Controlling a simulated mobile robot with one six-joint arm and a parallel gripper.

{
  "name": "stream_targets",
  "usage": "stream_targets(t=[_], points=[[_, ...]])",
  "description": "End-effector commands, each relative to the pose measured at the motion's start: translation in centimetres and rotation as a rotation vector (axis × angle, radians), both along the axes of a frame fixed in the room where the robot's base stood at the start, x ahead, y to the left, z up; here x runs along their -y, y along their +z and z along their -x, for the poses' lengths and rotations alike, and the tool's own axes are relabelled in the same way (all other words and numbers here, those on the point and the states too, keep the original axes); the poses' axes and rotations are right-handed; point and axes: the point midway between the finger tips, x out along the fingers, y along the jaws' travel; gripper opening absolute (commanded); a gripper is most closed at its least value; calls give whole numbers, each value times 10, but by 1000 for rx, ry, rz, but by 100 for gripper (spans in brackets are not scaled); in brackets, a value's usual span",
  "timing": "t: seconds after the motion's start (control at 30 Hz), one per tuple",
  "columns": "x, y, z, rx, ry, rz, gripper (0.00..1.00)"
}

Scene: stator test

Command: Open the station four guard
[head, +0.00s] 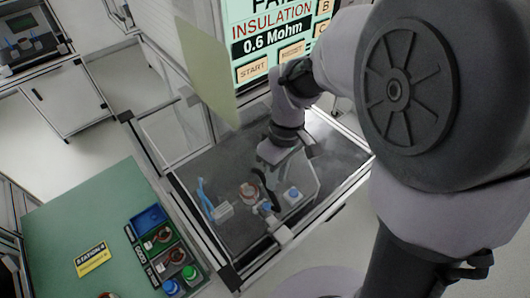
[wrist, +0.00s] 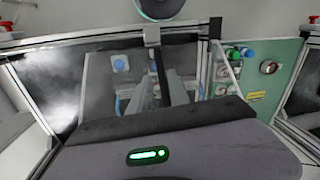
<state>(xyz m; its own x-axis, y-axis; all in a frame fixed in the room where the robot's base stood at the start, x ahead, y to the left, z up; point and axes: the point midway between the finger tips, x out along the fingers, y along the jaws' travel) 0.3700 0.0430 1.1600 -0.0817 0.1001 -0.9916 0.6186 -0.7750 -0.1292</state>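The test bay has an aluminium frame (head: 262,268) with clear panels around a dark deck (head: 205,168). A clear panel (head: 305,178), seemingly the guard, stands at the bay's front right in the head view. In the wrist view a dark upright bar (wrist: 159,72) with a bracket at its top lies ahead. My gripper (wrist: 159,92) appears open, its two grey fingers apart with the bar seen between them. I cannot tell whether they touch it. In the head view my gripper (head: 278,152) is over the bay, its fingertips unclear.
A blue-topped white block (head: 292,195) and blue leads (head: 204,194) are on the deck. Left is a green bench (head: 60,215) with a yellow Station 4 sign (head: 92,259) and parts tray. A screen (head: 270,45) reading insulation 0.6 Mohm stands behind.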

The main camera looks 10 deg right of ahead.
Motion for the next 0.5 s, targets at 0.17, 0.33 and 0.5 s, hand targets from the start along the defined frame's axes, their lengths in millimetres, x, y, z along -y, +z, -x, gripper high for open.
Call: stream_targets(t=[0.17, 0.33, 0.5], points=[[-4, -46, 4, -3, -1, 0, 22], [-7, -73, 6, -1, -1, 0, 22], [-9, -85, 7, 1, -2, 0, 22]])
